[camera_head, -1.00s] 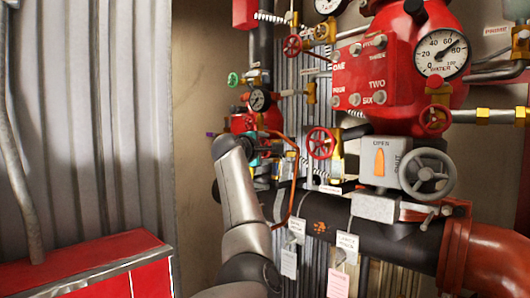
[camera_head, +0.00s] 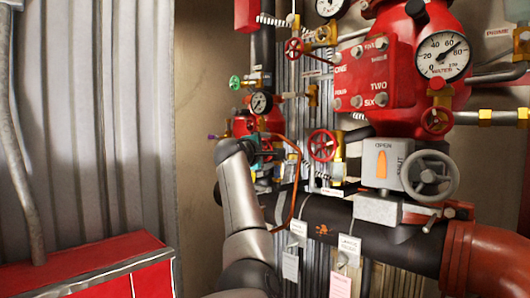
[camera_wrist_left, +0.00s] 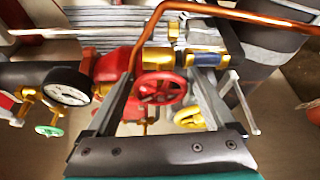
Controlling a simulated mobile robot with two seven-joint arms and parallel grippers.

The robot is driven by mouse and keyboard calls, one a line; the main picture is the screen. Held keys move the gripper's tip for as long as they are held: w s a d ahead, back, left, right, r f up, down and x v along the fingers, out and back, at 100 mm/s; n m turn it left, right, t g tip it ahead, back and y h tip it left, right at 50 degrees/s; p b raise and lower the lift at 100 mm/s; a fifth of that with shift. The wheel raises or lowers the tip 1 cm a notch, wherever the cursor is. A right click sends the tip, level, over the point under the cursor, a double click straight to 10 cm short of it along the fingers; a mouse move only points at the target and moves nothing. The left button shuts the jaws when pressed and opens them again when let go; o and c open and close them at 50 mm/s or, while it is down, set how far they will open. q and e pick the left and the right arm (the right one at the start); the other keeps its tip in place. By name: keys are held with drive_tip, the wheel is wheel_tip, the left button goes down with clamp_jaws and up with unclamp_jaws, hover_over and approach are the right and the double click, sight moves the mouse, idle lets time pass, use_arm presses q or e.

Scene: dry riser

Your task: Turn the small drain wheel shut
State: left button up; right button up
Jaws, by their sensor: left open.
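A small red wheel (camera_wrist_left: 160,88) shows in the left wrist view, between the two fingers of my left gripper (camera_wrist_left: 162,78). The fingers stand apart on either side of it; I cannot tell whether they touch it. No label readable here names it as the drain wheel. A yellow wheel (camera_wrist_left: 188,117) lies just right of it, partly behind the right finger. In the head view my left gripper (camera_head: 268,147) is at the pipework below the small gauge, and the wheel at its fingers is hidden there. My right gripper is not in view.
A copper pipe (camera_wrist_left: 150,40) arches close past the fingers. A gauge (camera_wrist_left: 67,86) and green wheel (camera_wrist_left: 48,131) are at left. In the head view, another red wheel (camera_head: 322,145), a grey handwheel (camera_head: 430,176) and hanging tags (camera_head: 343,285) stand right of my arm. A red cabinet (camera_head: 90,270) is lower left.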

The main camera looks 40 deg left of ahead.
use_arm(q)
drive_tip(key=shift+s, duration=0.1)
drive_tip(key=f+b+v, duration=0.1)
drive_tip(key=b+v, duration=0.3)
drive_tip(key=v, duration=1.1)
drive_tip(key=shift+r, duration=0.45)
drive_tip(key=shift+o, duration=0.2)
drive_tip(key=shift+d, duration=0.15)
